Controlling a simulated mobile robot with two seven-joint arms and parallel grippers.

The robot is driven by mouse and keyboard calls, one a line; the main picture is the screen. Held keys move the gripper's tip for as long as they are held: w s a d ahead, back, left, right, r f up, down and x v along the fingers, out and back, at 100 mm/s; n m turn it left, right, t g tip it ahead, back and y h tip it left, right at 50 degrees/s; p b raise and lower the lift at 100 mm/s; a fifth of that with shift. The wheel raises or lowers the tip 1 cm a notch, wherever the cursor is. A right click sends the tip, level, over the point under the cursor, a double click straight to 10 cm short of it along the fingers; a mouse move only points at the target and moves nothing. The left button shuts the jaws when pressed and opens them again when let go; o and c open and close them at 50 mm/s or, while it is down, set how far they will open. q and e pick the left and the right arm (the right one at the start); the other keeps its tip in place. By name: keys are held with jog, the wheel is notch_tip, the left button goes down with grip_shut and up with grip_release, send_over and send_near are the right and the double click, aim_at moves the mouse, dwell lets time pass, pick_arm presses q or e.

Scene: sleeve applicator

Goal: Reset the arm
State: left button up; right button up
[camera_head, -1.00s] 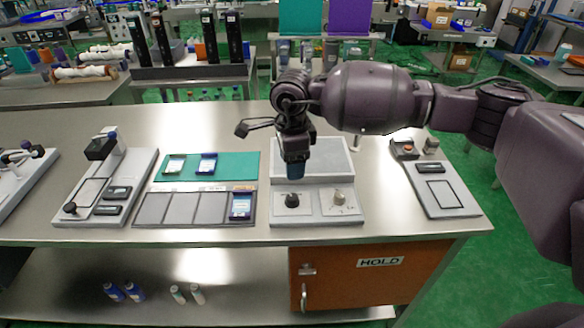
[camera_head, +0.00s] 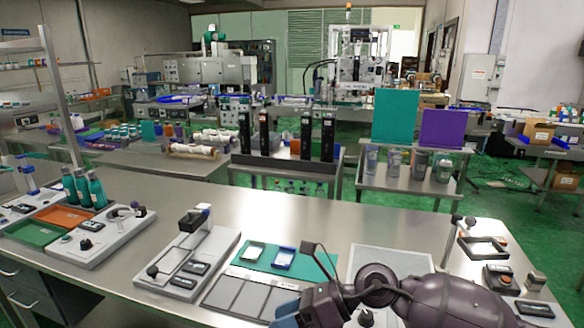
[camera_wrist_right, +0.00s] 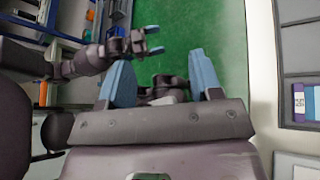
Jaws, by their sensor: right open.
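My right arm comes in from the bottom right in the head view, low in front of the bench. Its gripper (camera_head: 285,310) is at the bottom edge, partly cut off, with a blue finger showing. In the right wrist view the right gripper (camera_wrist_right: 162,82) has its two blue fingers wide apart with nothing held between them. Beyond them are green floor and dark parts of my own body. My left gripper (camera_wrist_right: 154,40) shows in the right wrist view, its two blue fingertips apart and empty. The left arm is not in the head view.
The steel bench (camera_head: 330,215) runs across the front. It carries a teal mat (camera_head: 305,264) with two small cards, a grey applicator fixture (camera_head: 185,262), teal bottles (camera_head: 85,190) and a button box (camera_head: 498,279). The bench edge is close to my right gripper.

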notch_tip(320, 180, up, 7)
jog(key=w+d+m+t+y, duration=0.1)
jog(key=d+m+t+y, duration=0.3)
jog(key=m+t, duration=1.05)
jog(key=w+d+f+m+t+h, duration=0.1)
jog(key=d+m+t+h, duration=0.35)
jog(key=m, duration=0.75)
jog(key=s+d+f+m+g+h, duration=0.1)
jog(key=s+d+f+m+h, duration=0.2)
jog(key=d+f+m+h, duration=0.8)
jog(key=s+d+f+m+g+h, duration=0.1)
jog(key=s+d+f+m+g, duration=0.25)
jog(key=s, duration=0.45)
jog(key=s+d+f+m+g+h, duration=0.1)
jog(key=s+d+f+m+g, duration=0.3)
jog(key=s, duration=0.4)
jog(key=s+d+f+m+g+h, duration=0.1)
jog(key=s+d+f+m+g, duration=0.2)
jog(key=s+g, duration=0.35)
jog(key=w+a+f+t, duration=0.1)
jog(key=w+f+t, duration=0.5)
jog(key=f, duration=0.5)
jog(key=t+y, duration=0.1)
jog(key=t, duration=0.1)
jog(key=shift+w+a+t, duration=0.2)
jog(key=shift+w+t, duration=0.2)
